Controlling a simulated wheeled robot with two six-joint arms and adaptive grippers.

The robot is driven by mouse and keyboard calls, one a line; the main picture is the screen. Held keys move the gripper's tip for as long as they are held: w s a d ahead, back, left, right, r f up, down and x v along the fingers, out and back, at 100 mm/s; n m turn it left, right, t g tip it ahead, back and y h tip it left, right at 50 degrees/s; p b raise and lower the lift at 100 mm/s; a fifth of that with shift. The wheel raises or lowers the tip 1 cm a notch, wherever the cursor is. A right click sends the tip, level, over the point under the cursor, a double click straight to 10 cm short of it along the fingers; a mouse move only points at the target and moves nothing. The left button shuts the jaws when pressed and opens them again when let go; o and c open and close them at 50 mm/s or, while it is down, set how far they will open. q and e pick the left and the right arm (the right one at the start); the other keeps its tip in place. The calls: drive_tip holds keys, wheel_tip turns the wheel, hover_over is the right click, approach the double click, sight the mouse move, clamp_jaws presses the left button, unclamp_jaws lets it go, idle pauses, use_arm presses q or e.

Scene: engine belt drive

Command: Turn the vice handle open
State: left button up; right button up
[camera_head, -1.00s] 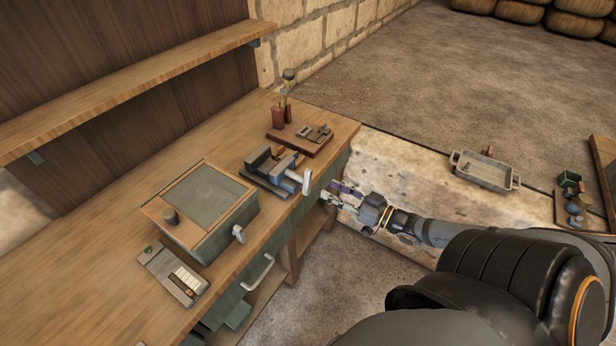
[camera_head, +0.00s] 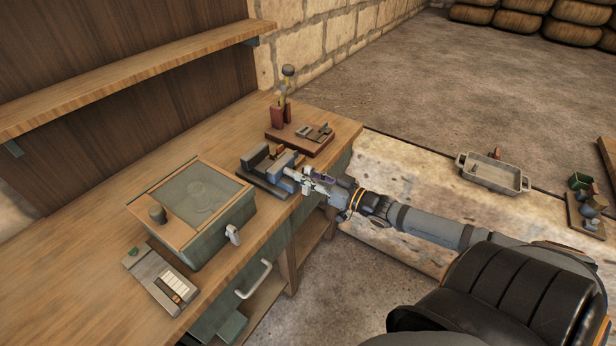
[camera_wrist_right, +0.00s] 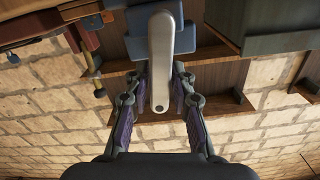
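The vice (camera_head: 266,168) is a grey-blue block tool near the front edge of the wooden workbench in the head view. Its pale metal handle (camera_wrist_right: 161,62) shows large in the right wrist view, lying between the two fingers. My right gripper (camera_head: 309,180) is at the handle, in front of the vice. In the right wrist view my right gripper (camera_wrist_right: 160,98) has its purple-padded fingers apart, one on each side of the handle, with gaps visible. The handle is mostly hidden by the gripper in the head view. My left gripper is not in view.
A green box with a wooden-framed lid (camera_head: 241,212) stands left of the vice on the workbench (camera_head: 87,262). A small board with parts (camera_head: 296,146) lies behind the vice.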

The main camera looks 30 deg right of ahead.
clamp_jaws()
drive_tip(key=shift+s+r+n+p, duration=0.15)
drive_tip(key=shift+n+p, duration=0.25)
drive_tip(key=shift+n, duration=0.3)
drive_tip(key=shift+a+n, duration=0.1)
drive_tip(key=shift+n, duration=0.4)
